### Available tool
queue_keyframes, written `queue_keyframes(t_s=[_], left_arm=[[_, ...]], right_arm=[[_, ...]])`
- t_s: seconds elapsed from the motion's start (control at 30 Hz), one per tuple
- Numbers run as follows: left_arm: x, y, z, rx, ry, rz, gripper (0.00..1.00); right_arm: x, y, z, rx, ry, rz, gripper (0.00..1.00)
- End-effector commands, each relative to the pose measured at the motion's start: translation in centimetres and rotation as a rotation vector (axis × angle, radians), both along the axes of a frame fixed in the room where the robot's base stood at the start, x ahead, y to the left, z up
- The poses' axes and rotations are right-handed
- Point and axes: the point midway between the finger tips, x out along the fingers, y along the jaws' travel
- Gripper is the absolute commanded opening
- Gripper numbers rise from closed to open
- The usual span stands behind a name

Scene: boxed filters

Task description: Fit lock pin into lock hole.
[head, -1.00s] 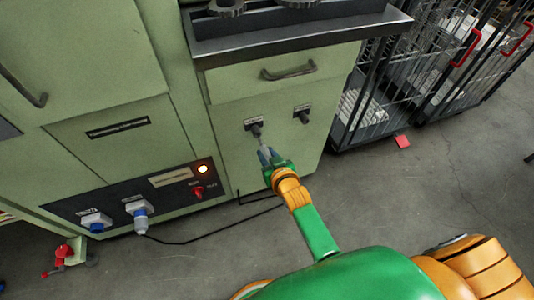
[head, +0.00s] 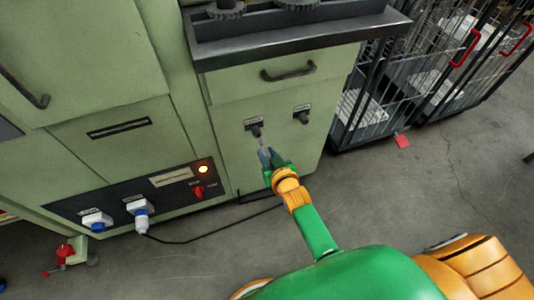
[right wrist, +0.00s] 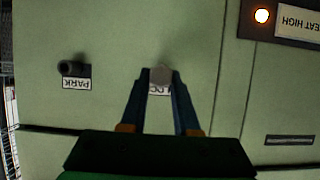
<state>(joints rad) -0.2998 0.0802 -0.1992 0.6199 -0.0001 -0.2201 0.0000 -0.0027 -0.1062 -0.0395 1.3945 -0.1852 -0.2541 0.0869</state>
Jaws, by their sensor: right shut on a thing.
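My right gripper (head: 265,153) is in front of the green cabinet door, just below the left of two dark labelled fittings. That left fitting, the lock hole's place (head: 255,129), has a dark round part under its label. In the right wrist view, my right gripper (right wrist: 160,82) is shut on a small grey piece, the lock pin (right wrist: 161,75). The pin covers part of the lock label (right wrist: 159,90) behind it. The lock hole is hidden there, so I cannot tell whether the pin touches or enters it. My left gripper is not in view.
The dark park fitting (head: 302,116) is to the right; it also shows in the right wrist view (right wrist: 73,68). A drawer handle (head: 288,72) and a dark ledge (head: 300,38) are above. Wire cages (head: 385,95) stand to the right. A cable (head: 205,236) runs low at left.

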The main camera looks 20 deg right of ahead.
Motion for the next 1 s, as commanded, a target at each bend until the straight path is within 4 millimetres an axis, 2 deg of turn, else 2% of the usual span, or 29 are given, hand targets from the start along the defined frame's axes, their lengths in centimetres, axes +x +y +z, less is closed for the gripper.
queue_keyframes(t_s=[1.0], left_arm=[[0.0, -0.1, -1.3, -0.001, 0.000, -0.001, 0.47]], right_arm=[[2.4, 0.1, 0.0, 0.000, -0.002, 0.000, 0.00]])
